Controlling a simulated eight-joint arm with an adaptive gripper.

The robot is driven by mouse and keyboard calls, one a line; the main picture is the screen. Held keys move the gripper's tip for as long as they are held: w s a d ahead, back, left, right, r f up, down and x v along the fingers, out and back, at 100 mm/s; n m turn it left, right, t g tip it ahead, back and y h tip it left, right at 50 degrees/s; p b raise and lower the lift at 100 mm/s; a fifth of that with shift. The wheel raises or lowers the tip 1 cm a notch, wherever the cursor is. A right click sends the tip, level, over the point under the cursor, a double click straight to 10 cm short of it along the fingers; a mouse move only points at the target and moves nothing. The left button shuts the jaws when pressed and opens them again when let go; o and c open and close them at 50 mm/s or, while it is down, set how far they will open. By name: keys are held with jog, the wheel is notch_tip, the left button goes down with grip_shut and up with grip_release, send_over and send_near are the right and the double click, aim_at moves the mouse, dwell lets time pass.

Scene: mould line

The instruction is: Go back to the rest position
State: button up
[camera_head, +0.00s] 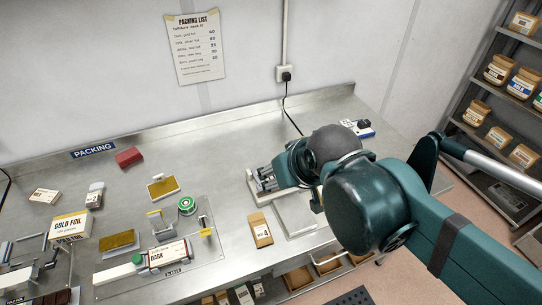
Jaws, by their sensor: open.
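My gripper (266,176) is at the end of my dark green arm, over the right part of the steel bench (225,160). It is open and I see nothing held in it, though the arm's joints hide part of it. A pale flat plate (296,214) lies on the bench just below the gripper. A small brown packet (260,230) lies left of the plate, apart from the gripper.
A blue-and-white device (358,128) sits behind my arm. Shelves of jars (500,70) stand right.

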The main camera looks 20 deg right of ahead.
notch_tip(320, 180, down, 7)
jog(key=b, duration=0.6)
jog(key=shift+r+b, duration=0.15)
jog(key=shift+b, duration=0.15)
dwell(0.8)
